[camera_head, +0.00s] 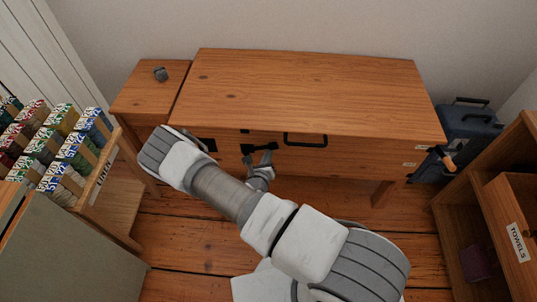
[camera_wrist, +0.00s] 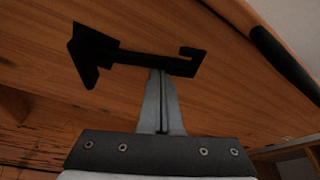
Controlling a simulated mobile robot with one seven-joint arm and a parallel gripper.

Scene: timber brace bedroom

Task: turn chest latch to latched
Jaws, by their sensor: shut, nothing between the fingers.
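The wooden chest (camera_head: 300,90) stands against the back wall with its lid down. Its black latch (camera_head: 259,148) is on the front face, left of the black handle (camera_head: 305,139). In the wrist view the latch (camera_wrist: 125,53) shows as a black bar with a wide plate at its left end and a small hook at its right end. My gripper (camera_head: 265,160) is just below the latch in the head view. In the wrist view my gripper (camera_wrist: 160,75) is shut, its fingertips at the bar's lower edge near the hook end. I cannot tell whether they touch it.
A small wooden side table (camera_head: 140,95) with a grey object (camera_head: 160,74) stands left of the chest. A rack of yarn (camera_head: 60,150) is at the left. A blue suitcase (camera_head: 470,135) and a shelf with a towels label (camera_head: 515,220) are at the right.

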